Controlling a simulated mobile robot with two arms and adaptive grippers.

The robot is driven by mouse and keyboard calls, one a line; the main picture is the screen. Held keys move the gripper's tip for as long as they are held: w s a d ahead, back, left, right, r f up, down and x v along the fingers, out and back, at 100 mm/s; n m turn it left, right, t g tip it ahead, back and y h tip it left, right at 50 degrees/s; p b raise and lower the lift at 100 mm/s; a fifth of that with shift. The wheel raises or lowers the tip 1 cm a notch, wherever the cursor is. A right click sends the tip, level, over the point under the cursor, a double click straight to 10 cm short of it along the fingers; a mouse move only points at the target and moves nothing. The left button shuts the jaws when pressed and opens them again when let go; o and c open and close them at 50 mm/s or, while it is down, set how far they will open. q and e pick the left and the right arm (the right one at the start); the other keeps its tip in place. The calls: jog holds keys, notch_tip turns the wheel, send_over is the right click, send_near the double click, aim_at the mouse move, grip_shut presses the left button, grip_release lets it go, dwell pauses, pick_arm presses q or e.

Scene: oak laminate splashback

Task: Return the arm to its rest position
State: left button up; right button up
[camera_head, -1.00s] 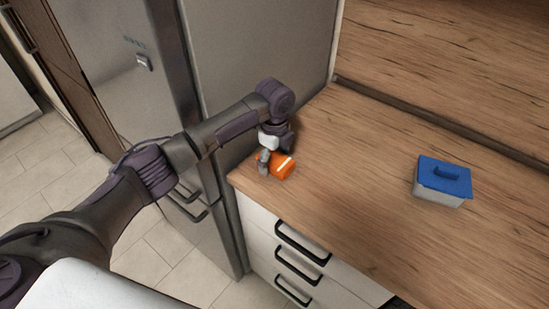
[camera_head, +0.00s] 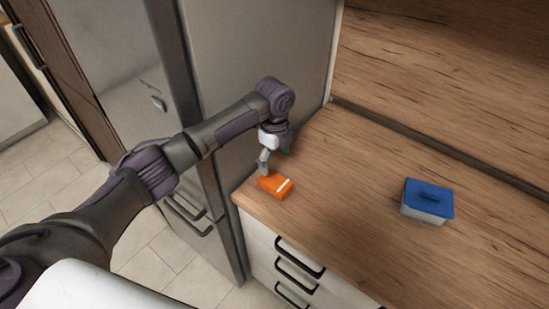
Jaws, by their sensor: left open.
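My left arm reaches in from the left over the left end of the wooden counter (camera_head: 330,215). Its gripper (camera_head: 264,168) points down and is open, just above and behind an orange box (camera_head: 275,186) with a pale stripe. The box lies on the counter near its front left corner. Whether a fingertip still touches the box is too small to tell. My right gripper is not in view.
A grey container with a blue lid (camera_head: 428,200) stands on the counter to the right. A tall steel fridge (camera_head: 260,60) borders the counter's left end. Drawers with black handles (camera_head: 298,270) are below the front edge. The counter between box and container is clear.

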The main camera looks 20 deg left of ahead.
pick_arm(q)
notch_tip(320, 180, up, 2)
jog(key=shift+r+p, duration=0.25)
jog(key=shift+p, duration=0.35)
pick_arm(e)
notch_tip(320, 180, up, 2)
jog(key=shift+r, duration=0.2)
